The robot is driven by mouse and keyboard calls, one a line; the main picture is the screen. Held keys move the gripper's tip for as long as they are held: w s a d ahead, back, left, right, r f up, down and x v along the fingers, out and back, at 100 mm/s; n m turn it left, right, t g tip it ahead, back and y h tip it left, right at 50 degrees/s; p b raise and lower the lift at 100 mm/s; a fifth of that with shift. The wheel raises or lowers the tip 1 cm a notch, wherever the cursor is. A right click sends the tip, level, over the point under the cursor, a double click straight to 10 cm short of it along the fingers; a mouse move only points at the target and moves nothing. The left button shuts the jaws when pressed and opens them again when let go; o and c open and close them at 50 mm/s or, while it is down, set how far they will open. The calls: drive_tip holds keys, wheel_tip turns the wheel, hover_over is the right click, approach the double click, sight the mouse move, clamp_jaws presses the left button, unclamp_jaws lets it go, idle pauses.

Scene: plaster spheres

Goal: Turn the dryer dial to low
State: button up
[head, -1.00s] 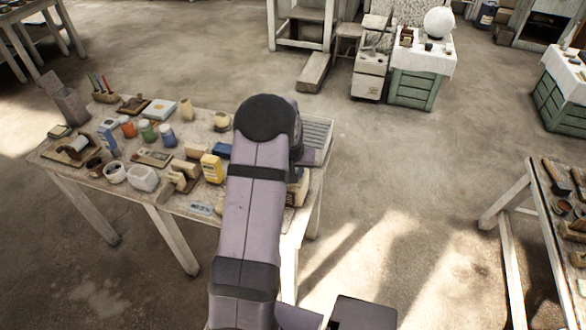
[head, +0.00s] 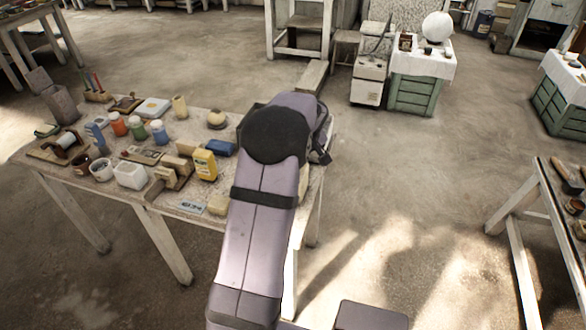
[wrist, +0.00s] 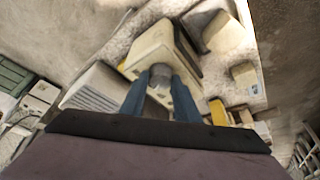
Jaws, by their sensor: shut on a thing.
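The dryer (wrist: 152,47) is a cream box with rounded edges in the wrist view, standing on the worktable. Its dial (wrist: 160,76) is a small grey knob on the face towards me. My gripper (wrist: 160,80) has its two dark blue fingers on either side of the dial and is shut on it. I cannot make out any marks or the setting of the dial. In the head view my arm hides the dryer, the dial and my fingertips.
The worktable (head: 112,185) holds several paint bottles, a white tub (head: 130,175), a yellow bottle (head: 204,165) and a blue block (head: 221,147) left of my arm. A ribbed pale panel (wrist: 93,92) lies left of the dryer.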

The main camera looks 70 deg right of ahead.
idle(0.4)
drive_tip(key=o, duration=0.8)
drive_tip(key=shift+c, duration=0.2)
drive_tip(key=shift+r, duration=0.1)
drive_tip(key=b+v, duration=0.2)
drive_tip(key=v, duration=0.5)
drive_tip(key=shift+r, duration=0.15)
